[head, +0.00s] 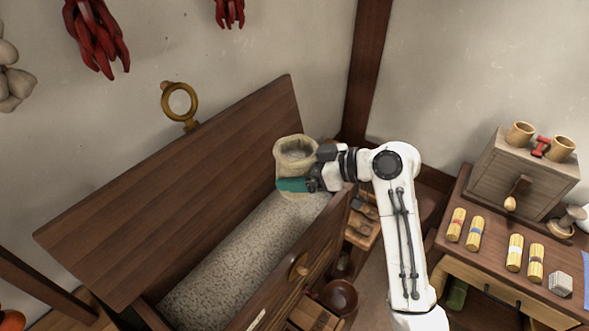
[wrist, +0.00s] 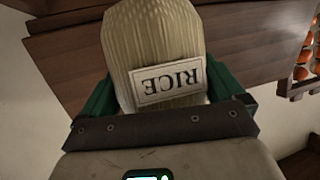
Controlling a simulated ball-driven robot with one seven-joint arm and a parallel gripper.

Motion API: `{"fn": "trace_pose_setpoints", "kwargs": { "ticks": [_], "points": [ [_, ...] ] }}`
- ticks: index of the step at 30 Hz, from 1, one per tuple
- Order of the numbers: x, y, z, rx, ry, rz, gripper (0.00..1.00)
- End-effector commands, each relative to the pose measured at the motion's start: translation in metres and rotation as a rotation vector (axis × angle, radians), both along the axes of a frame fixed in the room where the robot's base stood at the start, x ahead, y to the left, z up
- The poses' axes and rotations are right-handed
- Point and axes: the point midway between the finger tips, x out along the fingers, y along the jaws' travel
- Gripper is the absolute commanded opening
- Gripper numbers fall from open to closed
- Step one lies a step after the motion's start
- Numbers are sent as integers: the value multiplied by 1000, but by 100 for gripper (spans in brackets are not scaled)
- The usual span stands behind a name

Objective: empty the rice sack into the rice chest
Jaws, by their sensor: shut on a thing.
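The pale woven rice sack (head: 294,147) is above the far right end of the open rice chest (head: 283,283). Its mouth faces up, nearly upright, with a greyish inside. My gripper (head: 300,185) is shut on the sack, its green fingers on either side. In the wrist view the sack (wrist: 155,45) shows a RICE label between the fingers. The chest's wooden lid (head: 180,185) stands raised against the wall. Pale grains (head: 245,245) cover the chest's inside below the sack. I cannot tell how full the sack is.
A brass ring (head: 180,103) on the wall is behind the lid. A side table at right holds a small wooden mill box (head: 520,175), cups and several bundles (head: 515,252). A wooden bowl (head: 339,297) sits by the chest front. Red peppers (head: 95,38) hang on the wall.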

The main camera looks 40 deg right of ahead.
Motion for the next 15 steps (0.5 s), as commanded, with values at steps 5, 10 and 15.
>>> {"fn": "trace_pose_setpoints", "kwargs": {
  "ticks": [5, 10, 15],
  "points": [
    [0, 0, -14, 0, 0, 0, 62],
    [0, 0, -25, -1, -1, 0, 62],
    [0, 0, -35, 0, -1, -1, 62]
  ]
}}
